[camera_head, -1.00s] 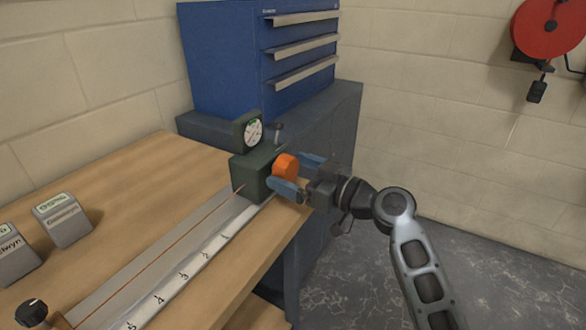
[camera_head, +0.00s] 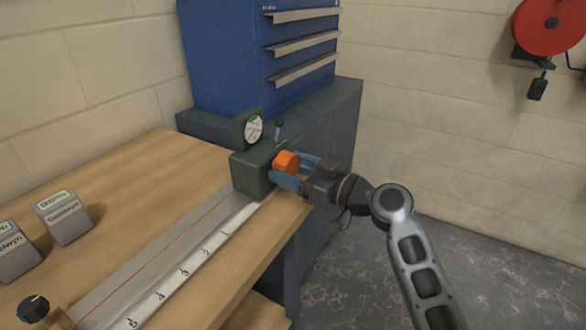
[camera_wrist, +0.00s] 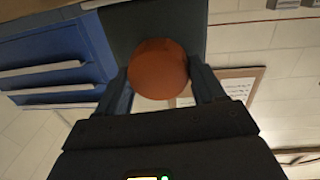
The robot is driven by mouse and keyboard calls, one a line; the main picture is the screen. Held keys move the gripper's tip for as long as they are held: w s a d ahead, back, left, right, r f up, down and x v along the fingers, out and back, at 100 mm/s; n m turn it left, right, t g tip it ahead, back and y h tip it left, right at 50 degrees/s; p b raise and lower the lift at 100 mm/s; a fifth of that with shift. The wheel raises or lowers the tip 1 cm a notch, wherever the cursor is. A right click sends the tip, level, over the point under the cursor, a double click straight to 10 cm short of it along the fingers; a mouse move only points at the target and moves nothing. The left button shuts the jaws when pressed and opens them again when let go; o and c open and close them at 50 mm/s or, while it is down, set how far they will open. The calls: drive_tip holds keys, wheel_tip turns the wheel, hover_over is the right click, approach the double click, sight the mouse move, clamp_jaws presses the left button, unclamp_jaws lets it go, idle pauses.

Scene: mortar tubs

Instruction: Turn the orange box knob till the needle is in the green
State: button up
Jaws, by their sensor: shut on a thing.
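The orange knob (camera_head: 287,161) sits on the side of a dark green box (camera_head: 251,172) at the bench's right end. My gripper (camera_head: 288,171) is shut on the knob, with one blue finger on each side of it. In the wrist view the round orange knob (camera_wrist: 158,69) lies between the two fingers, against the dark box face. A round dial gauge (camera_head: 253,130) with a white face and some green stands on top of the box. Its needle is too small to read clearly.
A blue drawer cabinet (camera_head: 262,55) stands behind the box on a dark cabinet. A metal rail with a numbered white scale (camera_head: 185,270) runs along the wooden bench (camera_head: 130,195). Two grey blocks (camera_head: 64,217) stand at left. A black knob (camera_head: 33,309) is at lower left.

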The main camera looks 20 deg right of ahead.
drive_tip(key=shift+m, duration=0.3)
drive_tip(key=m, duration=0.3)
drive_tip(key=shift+r+p, duration=0.1)
drive_tip(key=shift+p, duration=0.2)
drive_tip(key=m+p, duration=0.2)
drive_tip(key=m, duration=0.3)
drive_tip(key=shift+w+d+m+g, duration=0.1)
drive_tip(key=shift+d+m+g, duration=0.05)
drive_tip(key=shift+m+g, duration=0.2)
drive_tip(key=m+p, duration=0.2)
drive_tip(key=m, duration=0.2)
drive_tip(key=shift+g, duration=0.25)
drive_tip(key=shift+d+m+y+p, duration=0.15)
drive_tip(key=shift+m+y+p, duration=0.35)
drive_tip(key=shift+m+p, duration=1.25)
drive_tip(key=shift+m+b, duration=0.45)
drive_tip(key=shift+m, duration=0.15)
drive_tip(key=o, duration=1)
drive_tip(key=shift+o, duration=0.2)
